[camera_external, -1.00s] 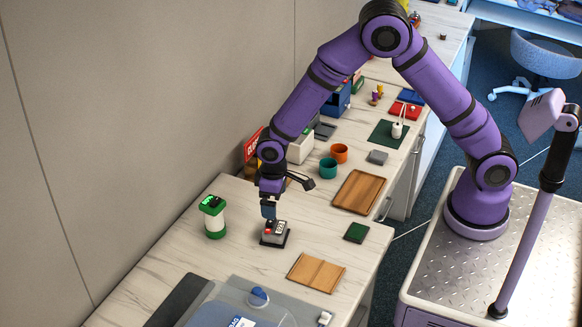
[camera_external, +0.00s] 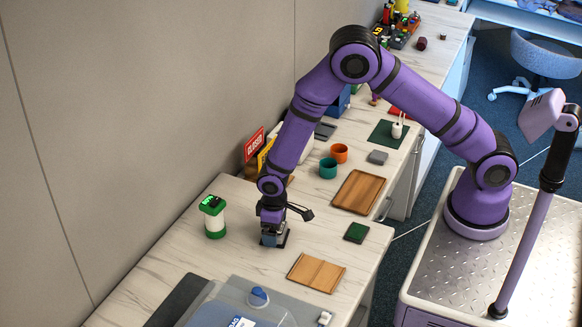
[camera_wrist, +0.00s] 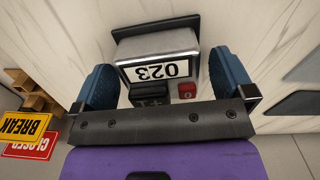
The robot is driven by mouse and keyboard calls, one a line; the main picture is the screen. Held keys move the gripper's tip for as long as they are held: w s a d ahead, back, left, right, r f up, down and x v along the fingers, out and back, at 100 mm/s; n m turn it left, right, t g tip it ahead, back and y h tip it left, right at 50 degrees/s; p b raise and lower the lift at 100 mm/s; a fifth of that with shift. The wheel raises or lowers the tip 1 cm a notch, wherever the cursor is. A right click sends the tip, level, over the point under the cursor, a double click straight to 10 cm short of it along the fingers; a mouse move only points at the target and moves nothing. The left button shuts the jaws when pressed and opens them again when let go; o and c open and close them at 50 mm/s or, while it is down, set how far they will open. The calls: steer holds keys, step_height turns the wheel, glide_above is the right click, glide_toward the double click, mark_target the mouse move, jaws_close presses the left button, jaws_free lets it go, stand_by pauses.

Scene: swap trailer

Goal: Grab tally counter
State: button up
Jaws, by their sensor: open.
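The tally counter (camera_wrist: 158,66) is a grey metal block with a white display reading 023, upside down in the wrist view, and a red button. It sits on a dark base (camera_wrist: 155,27) on the counter. My gripper (camera_wrist: 158,85) is open, with one blue finger on each side of the tally counter. Gaps show between the fingers and its sides, so it is not clamped. In the external view my gripper (camera_external: 273,238) is low over the counter and hides most of the tally counter.
A green-and-white device (camera_external: 214,218) stands to the left. A small green pad (camera_external: 356,232) and a wooden board (camera_external: 316,272) lie to the right and front. A clear-lidded bin (camera_external: 270,297) is at the front. Teal (camera_external: 328,168) and orange (camera_external: 339,153) cups stand behind.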

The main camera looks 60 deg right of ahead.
steer(key=shift+f, duration=0.4)
steer(key=c, duration=1.2)
steer(key=shift+r, duration=0.1)
steer(key=shift+c, duration=0.2)
